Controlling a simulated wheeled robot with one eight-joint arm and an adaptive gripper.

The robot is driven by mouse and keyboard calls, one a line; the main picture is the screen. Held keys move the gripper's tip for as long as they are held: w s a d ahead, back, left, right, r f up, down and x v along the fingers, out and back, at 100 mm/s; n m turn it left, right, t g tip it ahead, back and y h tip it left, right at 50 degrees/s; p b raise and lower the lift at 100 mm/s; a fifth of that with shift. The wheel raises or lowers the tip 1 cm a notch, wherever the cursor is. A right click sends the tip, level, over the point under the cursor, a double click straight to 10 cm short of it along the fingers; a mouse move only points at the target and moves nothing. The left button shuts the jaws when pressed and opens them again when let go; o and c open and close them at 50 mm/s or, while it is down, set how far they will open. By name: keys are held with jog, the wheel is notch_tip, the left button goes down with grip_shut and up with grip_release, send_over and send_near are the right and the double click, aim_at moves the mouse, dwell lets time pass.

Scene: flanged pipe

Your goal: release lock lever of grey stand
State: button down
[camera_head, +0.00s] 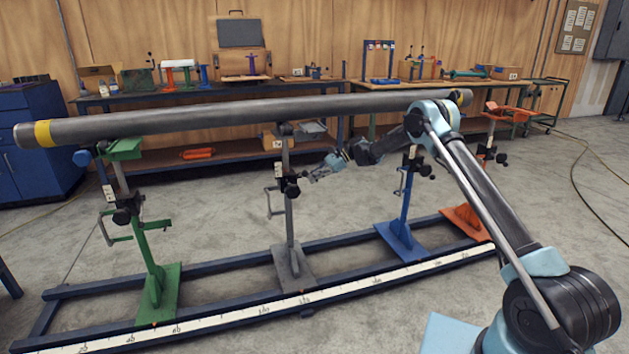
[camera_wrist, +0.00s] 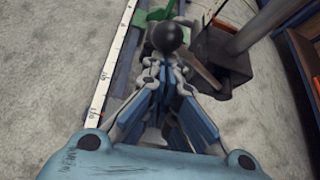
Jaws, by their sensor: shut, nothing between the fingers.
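The grey stand (camera_head: 289,215) stands second from the left on the rail frame, under the long pipe (camera_head: 250,114). Its dark clamp block (camera_head: 291,187) sits midway up the post, with a grey crank handle on its left side. My gripper (camera_head: 313,177) is just right of this block. In the wrist view, a round black knob (camera_wrist: 169,36), apparently the lock lever's, lies just beyond my fingertips (camera_wrist: 165,66). The dark block (camera_wrist: 224,68) and grey post (camera_wrist: 262,30) are to its right. My fingers are shut and empty. I cannot tell whether they touch the knob.
A green stand (camera_head: 150,255) is to the left; a blue stand (camera_head: 404,205) and an orange stand (camera_head: 468,220) are to the right. The pipe runs above my gripper. A white scale strip (camera_head: 270,306) lies along the front rail. Workbenches line the back wall.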

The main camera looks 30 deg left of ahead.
jog(key=w+d+r, duration=0.1)
jog(key=w+d, duration=0.5)
jog(key=shift+w+d, duration=0.35)
jog(key=shift+w, duration=0.05)
dwell(0.4)
dwell(0.4)
